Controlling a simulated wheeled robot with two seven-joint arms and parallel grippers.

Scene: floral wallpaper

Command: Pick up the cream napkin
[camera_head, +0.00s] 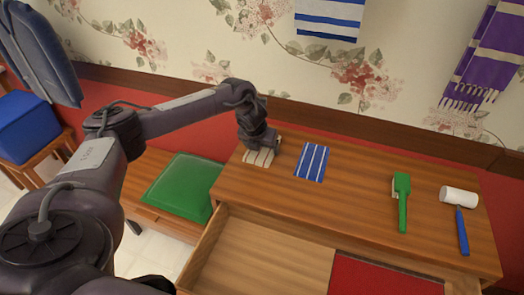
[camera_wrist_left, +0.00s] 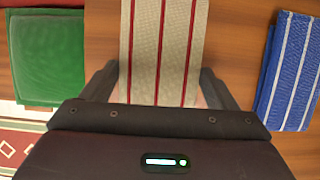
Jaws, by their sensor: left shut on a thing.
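The cream napkin (camera_head: 259,157) with dark red stripes lies at the left end of the wooden cabinet top. My left gripper (camera_head: 262,145) is over it, pointing down. In the left wrist view the napkin (camera_wrist_left: 163,50) runs between the two fingers of my left gripper (camera_wrist_left: 160,92), which is shut on it. The fingertips themselves are partly hidden. Whether the napkin is lifted off the top I cannot tell. My right gripper is not in view.
A blue striped napkin (camera_head: 311,162) lies just right of the cream one. A green brush (camera_head: 402,200), a white roll (camera_head: 459,196) and a blue-handled tool (camera_head: 462,232) lie further right. An open drawer (camera_head: 262,258) juts out in front. A green cushion (camera_head: 181,186) is at left.

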